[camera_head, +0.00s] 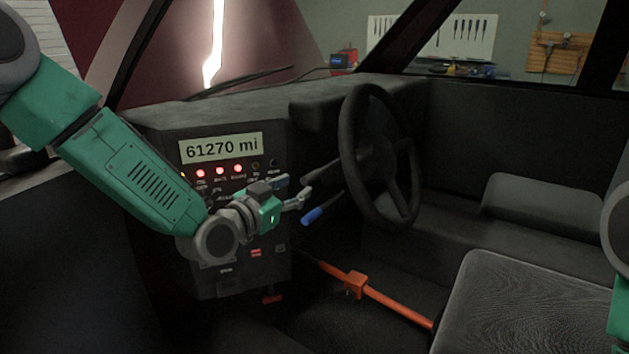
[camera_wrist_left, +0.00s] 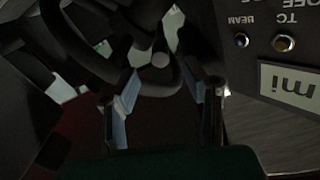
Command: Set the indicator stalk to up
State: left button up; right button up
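The black steering wheel (camera_head: 347,140) stands right of the dashboard panel. Two stalks reach out on its left side: an upper dark stalk (camera_head: 325,170) and a lower stalk with a blue end (camera_head: 312,216). Neither is labelled, so I cannot tell which is the indicator stalk. My left gripper (camera_head: 296,188) is open, its fingers pointing toward the upper stalk. In the left wrist view, a round grey stalk end (camera_wrist_left: 160,60) shows between and beyond the spread fingers; contact is not visible. My right gripper is out of the picture.
The dashboard panel (camera_head: 226,149) with mileage display and red lights is close behind my left gripper. An orange bar (camera_head: 395,304) crosses the floor below. A grey seat (camera_head: 520,300) is at the lower right.

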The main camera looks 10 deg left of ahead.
aim_at(312, 172)
pick_arm(q)
jog(key=b+x, duration=0.1)
jog(key=x, duration=0.6)
jog(key=shift+w, duration=0.15)
grip_shut()
